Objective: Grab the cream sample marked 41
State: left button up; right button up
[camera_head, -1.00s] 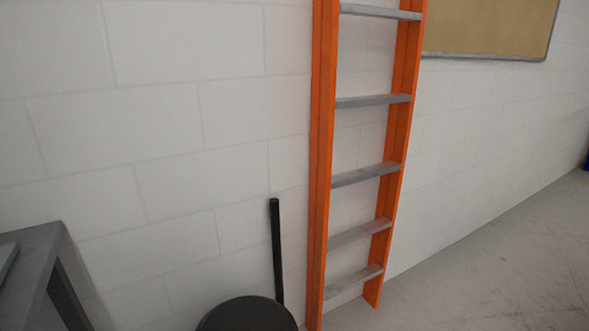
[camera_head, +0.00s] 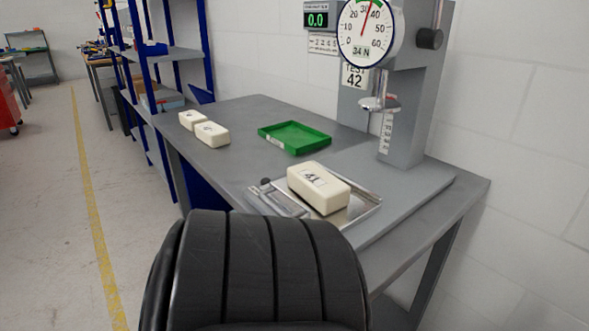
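The cream sample marked 41 (camera_head: 326,195) is a rounded block with a label reading 41 on top. It lies on a shiny metal tray (camera_head: 366,207) at the near side of the grey table, in front of the test stand. Two more cream blocks lie further back on the left of the table, a nearer one (camera_head: 212,139) and a farther one (camera_head: 190,118); their labels are too small to read. Neither of my grippers shows in the head view.
The test stand (camera_head: 405,125) has a round dial (camera_head: 368,30) and a card reading TEST 42. A green tray (camera_head: 322,141) sits mid-table (camera_head: 245,115). A metal tool with a dark knob lies left of sample 41. Left floor is clear.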

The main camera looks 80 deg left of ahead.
aim_at(326, 194)
jog(key=l+u, duration=0.1)
jog(key=u, duration=2.35)
